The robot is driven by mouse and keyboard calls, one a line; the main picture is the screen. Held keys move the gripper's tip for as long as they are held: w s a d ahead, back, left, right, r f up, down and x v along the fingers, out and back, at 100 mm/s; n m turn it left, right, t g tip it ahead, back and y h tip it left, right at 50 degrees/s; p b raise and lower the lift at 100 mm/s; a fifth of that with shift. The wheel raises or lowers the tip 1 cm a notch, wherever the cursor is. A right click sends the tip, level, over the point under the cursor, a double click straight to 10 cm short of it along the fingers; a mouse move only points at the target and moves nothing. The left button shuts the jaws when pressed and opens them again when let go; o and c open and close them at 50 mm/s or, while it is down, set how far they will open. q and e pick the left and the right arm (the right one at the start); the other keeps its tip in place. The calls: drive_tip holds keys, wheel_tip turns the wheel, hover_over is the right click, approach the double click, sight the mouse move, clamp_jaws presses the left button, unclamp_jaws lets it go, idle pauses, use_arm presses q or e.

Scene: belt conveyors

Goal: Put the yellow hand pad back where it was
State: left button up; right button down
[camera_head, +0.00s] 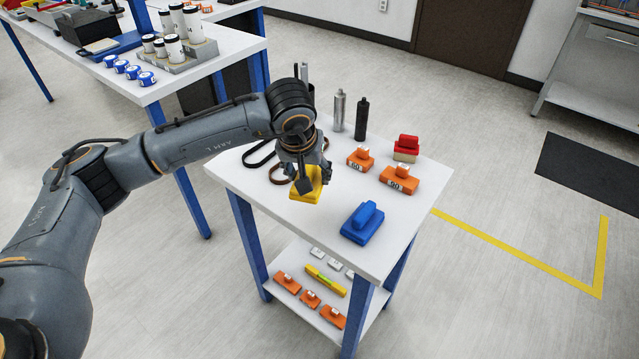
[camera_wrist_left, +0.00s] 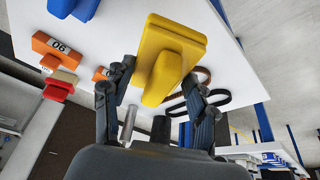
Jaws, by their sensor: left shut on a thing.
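The yellow hand pad (camera_head: 309,186) is at my left gripper (camera_head: 304,178), over the near left part of the white table top (camera_head: 377,245). The left wrist view shows the yellow pad (camera_wrist_left: 170,50) with its handle between the two fingers of my left gripper (camera_wrist_left: 160,88), which is shut on it. From these views I cannot tell whether the pad touches the table or hangs just above it. My right gripper is in neither view.
A blue hand pad (camera_head: 362,222) stands to the right. Orange blocks (camera_head: 399,178) and a red-topped pad (camera_head: 406,146) stand farther back. Grey (camera_head: 339,110) and black (camera_head: 361,118) cylinders stand behind the gripper. Dark belts (camera_head: 258,154) lie left. A lower shelf (camera_head: 325,283) holds several items.

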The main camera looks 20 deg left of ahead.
sight(319, 175)
use_arm(q)
drive_tip(key=w+f, duration=0.1)
drive_tip(key=d+f, duration=0.1)
drive_tip(key=w+f, duration=0.1)
drive_tip(key=f, duration=0.1)
drive_tip(key=shift+w+d+p, duration=0.3)
drive_tip(key=shift+d+p, duration=0.05)
wheel_tip(319, 175, down, 2)
drive_tip(key=shift+f+p, duration=0.15)
drive_tip(key=shift+p, duration=0.5)
drive_tip(key=shift+f, duration=0.25)
drive_tip(key=shift+a, duration=0.1)
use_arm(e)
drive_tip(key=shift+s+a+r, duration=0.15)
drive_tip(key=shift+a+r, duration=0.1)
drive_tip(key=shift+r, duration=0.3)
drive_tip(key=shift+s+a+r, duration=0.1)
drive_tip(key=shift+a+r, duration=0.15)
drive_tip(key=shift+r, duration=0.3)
use_arm(q)
drive_tip(key=shift+f, duration=0.1)
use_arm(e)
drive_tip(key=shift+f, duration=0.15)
